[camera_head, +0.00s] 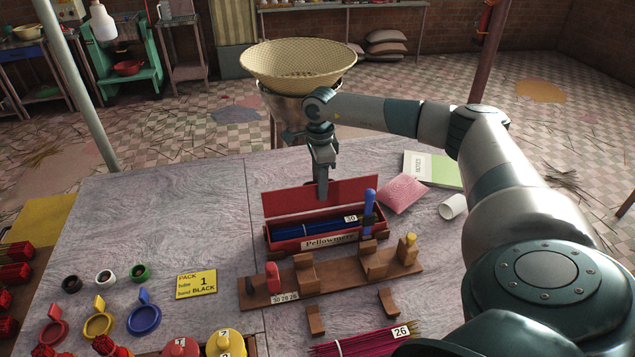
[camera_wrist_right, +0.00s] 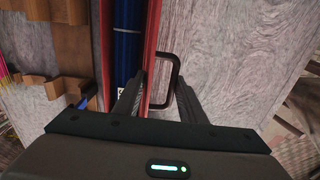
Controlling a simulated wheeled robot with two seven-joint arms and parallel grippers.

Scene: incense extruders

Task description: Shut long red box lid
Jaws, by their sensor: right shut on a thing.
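The long red box (camera_head: 284,236) stands on the table with a "Pellowmere" label on its front. It holds dark blue sticks (camera_head: 318,226), with a "30" tag at their right end. Its red lid (camera_head: 350,192) stands open, raised along the back side. My right gripper (camera_head: 322,192) reaches down from above behind the lid's middle. The exact contact is partly hidden. My left gripper is not in view.
A wooden rack (camera_head: 335,275) stands right in front of the box, with a blue upright piece (camera_head: 369,200) at the box's right end. A pink pouch (camera_head: 404,193), a green-and-white notebook (camera_head: 433,169) and a white cup (camera_head: 452,206) lie right. The table left of the box is clear.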

